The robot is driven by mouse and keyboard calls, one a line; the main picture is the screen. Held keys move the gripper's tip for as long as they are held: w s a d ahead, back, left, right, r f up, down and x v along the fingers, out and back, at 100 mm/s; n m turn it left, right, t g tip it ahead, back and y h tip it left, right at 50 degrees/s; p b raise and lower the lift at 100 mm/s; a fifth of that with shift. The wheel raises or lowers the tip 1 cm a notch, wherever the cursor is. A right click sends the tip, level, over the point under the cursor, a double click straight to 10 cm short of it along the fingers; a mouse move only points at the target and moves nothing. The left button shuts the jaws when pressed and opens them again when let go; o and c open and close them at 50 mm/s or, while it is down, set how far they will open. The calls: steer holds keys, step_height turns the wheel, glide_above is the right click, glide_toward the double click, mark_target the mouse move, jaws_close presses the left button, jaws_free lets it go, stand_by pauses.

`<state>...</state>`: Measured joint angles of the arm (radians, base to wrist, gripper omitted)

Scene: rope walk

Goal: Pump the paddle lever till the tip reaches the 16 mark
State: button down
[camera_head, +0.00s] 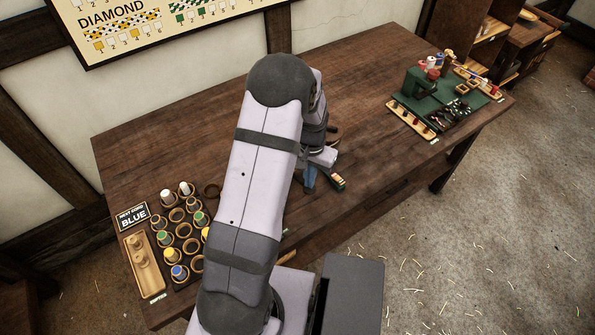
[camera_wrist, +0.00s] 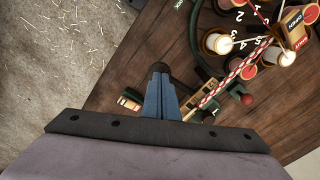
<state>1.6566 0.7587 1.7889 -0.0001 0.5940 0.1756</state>
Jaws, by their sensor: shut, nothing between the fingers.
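My gripper (camera_wrist: 160,82) shows in the wrist view as two blue fingers, shut together and empty. In the head view my gripper (camera_head: 310,178) is low over the front middle of the table, partly behind my arm. A red-and-white braid (camera_wrist: 235,75) runs down to the right of the fingers. Near its lower end is a dark red ball (camera_wrist: 247,98). No 16 mark is readable, and the lever is not clearly seen.
A numbered stand with bobbins (camera_wrist: 218,42) and a green curved rim (camera_wrist: 200,50) lies right of the fingers. In the head view, a bobbin rack (camera_head: 178,225) and wooden tray (camera_head: 145,265) stand left, a green station (camera_head: 425,85) right.

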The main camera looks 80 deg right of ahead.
steer(key=shift+f, duration=0.35)
steer(key=shift+f+b, duration=0.7)
steer(key=shift+b, duration=0.05)
steer(key=shift+f, duration=0.4)
stand_by(0.8)
steer(key=shift+r+p, duration=0.85)
steer(key=shift+r, duration=0.6)
stand_by(0.3)
